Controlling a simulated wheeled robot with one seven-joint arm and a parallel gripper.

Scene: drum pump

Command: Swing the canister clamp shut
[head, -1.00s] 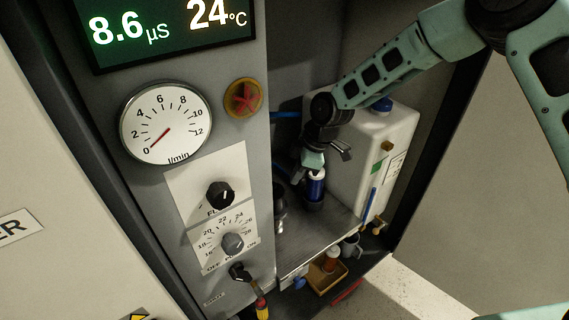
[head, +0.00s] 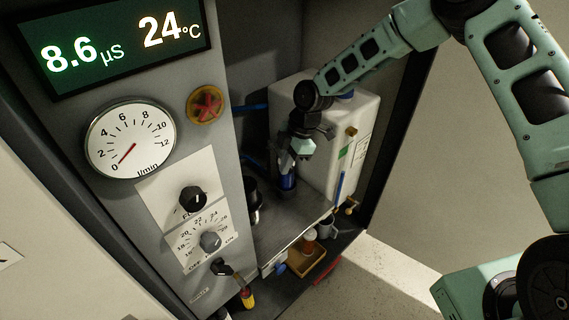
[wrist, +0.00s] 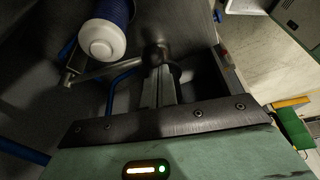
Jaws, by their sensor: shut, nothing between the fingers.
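The canister is a blue cylinder (head: 287,183) standing in the cabinet bay. In the wrist view its blue body and white end cap (wrist: 101,40) show at the top left. The clamp shows in the wrist view as a thin metal arm (wrist: 105,70) beside the canister, ending near a dark round knob (wrist: 156,55). My gripper (wrist: 158,80) is shut and empty, its fingertips close to the knob; I cannot tell whether they touch. In the head view my gripper (head: 288,162) is just above the canister and partly hides it and the clamp.
A white tank (head: 345,125) stands close on the right of the canister. A grey control panel with a dial (head: 130,140) borders the bay on the left. Blue hoses (wrist: 122,75) run behind the clamp. A small orange tray (head: 306,262) sits low below the shelf.

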